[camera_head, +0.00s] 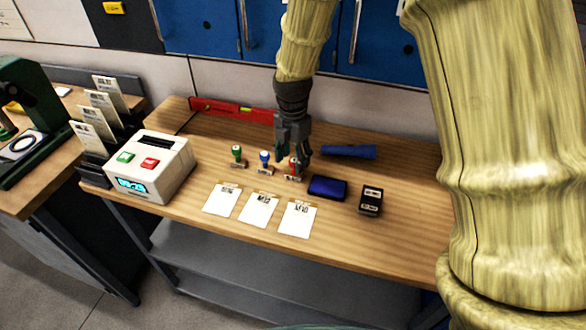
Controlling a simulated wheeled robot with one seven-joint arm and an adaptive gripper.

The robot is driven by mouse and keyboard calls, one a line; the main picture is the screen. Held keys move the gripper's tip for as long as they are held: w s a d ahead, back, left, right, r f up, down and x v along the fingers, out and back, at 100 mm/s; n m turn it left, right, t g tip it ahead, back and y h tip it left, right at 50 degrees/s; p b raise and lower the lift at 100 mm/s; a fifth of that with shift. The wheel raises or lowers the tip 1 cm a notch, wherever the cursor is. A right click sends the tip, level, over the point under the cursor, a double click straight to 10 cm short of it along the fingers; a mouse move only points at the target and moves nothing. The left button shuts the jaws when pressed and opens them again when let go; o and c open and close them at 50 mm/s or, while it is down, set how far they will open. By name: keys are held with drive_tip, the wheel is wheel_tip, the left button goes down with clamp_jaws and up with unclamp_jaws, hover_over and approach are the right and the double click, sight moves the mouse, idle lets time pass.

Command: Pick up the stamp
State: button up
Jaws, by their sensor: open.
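Three small upright stamps stand in a row on the wooden workbench (390,230): one with a green handle (237,151), one with a blue handle (264,157) and one with a red handle (294,172). My gripper (292,163) points down at the red-handled stamp, with its fingers open and appearing on either side of the handle. The gripper partly hides that stamp's top. I cannot tell whether the fingers touch it. The blue-handled stamp stands close to the left finger.
A dark blue ink pad (327,188) and a black block (371,201) lie to the right. Three white cards (259,209) lie in front. A time clock (151,167) stands left. A red level (232,110) and a blue tool (348,152) lie behind. The right bench end is clear.

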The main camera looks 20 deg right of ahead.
sight(294, 170)
drive_tip(key=shift+s+d+f, duration=0.1)
drive_tip(key=shift+s, duration=0.15)
drive_tip(key=shift+s+f+p, duration=0.5)
drive_tip(key=shift+s+p, duration=0.2)
drive_tip(key=shift+w+f, duration=0.2)
drive_tip(key=shift+f, duration=0.4)
drive_tip(key=shift+w+f, duration=0.2)
drive_tip(key=shift+f, duration=0.35)
drive_tip(key=shift+w+f, duration=0.2)
drive_tip(key=shift+f, duration=0.15)
drive_tip(key=shift+s, duration=0.35)
drive_tip(key=shift+w, duration=0.15)
drive_tip(key=shift+c, duration=1.4)
drive_tip(key=c, duration=0.4)
drive_tip(key=shift+c, duration=0.4)
